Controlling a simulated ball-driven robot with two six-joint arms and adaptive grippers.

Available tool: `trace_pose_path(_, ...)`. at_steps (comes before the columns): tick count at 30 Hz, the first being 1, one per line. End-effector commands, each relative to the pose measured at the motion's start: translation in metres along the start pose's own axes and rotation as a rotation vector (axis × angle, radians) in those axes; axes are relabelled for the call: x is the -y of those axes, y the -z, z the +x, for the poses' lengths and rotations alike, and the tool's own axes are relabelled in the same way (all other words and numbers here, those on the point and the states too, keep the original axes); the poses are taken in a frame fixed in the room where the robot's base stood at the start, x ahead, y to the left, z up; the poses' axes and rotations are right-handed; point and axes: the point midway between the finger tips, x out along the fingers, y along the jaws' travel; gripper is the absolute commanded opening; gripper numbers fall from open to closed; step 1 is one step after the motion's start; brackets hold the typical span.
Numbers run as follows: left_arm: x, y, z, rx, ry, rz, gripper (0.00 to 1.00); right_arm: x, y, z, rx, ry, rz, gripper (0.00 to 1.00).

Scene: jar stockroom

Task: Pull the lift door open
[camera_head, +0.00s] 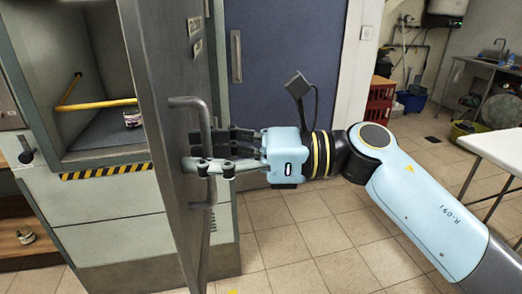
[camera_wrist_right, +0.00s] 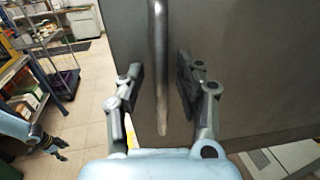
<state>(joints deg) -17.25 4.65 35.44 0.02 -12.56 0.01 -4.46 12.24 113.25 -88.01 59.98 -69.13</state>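The grey lift door (camera_head: 165,70) stands swung open towards me, seen nearly edge-on in the head view. Its bar handle (camera_head: 205,125) runs upright on the door's outer face. My right gripper (camera_head: 200,154) is at the lower part of the handle. In the right wrist view the handle (camera_wrist_right: 159,70) passes between the fingers of the right gripper (camera_wrist_right: 161,85), with a gap on both sides, so it is open around the bar. My left gripper (camera_wrist_right: 62,150) shows small at the left of the wrist view, fingers apart and empty; it is outside the head view.
The lift compartment (camera_head: 50,35) left of the door holds a yellow bar (camera_head: 95,105) and a small jar (camera_head: 132,118). A blue door (camera_head: 275,55) is behind. A white table (camera_head: 495,148) stands at the right. Tiled floor (camera_head: 325,235) is clear below my right arm.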

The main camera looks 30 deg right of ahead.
Motion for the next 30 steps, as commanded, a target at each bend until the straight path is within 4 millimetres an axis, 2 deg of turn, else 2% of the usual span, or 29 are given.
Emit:
trace_pose_path(5, -0.001, 0.001, 0.000, -0.001, -0.001, 0.000, 0.61, 0.000, 0.002, -0.026, -0.008, -0.001, 0.000, 0.35)
trace_pose_path(12, -0.001, 0.001, 0.000, -0.001, -0.001, 0.000, 0.61, 0.000, 0.002, -0.075, -0.009, -0.002, 0.002, 0.35)
trace_pose_path(18, -0.001, 0.001, 0.000, -0.002, -0.001, 0.000, 0.61, 0.000, 0.002, -0.103, -0.005, -0.002, 0.002, 0.35)
trace_pose_path(24, -0.001, 0.002, 0.000, -0.002, -0.001, 0.000, 0.61, 0.000, 0.001, -0.115, -0.001, -0.001, 0.001, 0.35)
trace_pose_path(30, -0.001, 0.002, 0.000, -0.002, -0.001, 0.000, 0.61, 0.000, 0.000, -0.116, 0.000, 0.000, 0.001, 0.35)
